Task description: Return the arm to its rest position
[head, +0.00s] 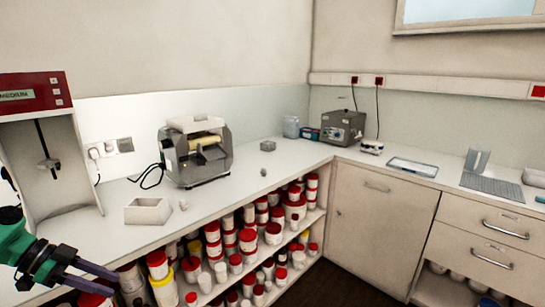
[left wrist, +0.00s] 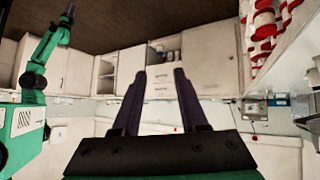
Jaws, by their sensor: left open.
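My left gripper (head: 116,284) is at the lower left of the head view, in front of the shelves of jars under the counter. Its two dark fingers are apart with nothing between them. In the left wrist view the fingers (left wrist: 160,72) also stand apart and empty, with cabinets beyond them. A green arm of mine (left wrist: 40,60) rises at the left of the left wrist view. It ends in a small dark tip (left wrist: 69,14), too small to read as open or shut.
The counter (head: 235,187) carries a red-topped machine (head: 35,93), a roller mill (head: 195,150), an open white box (head: 148,211) and a grey device (head: 343,127). Red-lidded jars (head: 247,240) crowd the shelves below. Dark floor (head: 345,285) is free in front of the cabinets.

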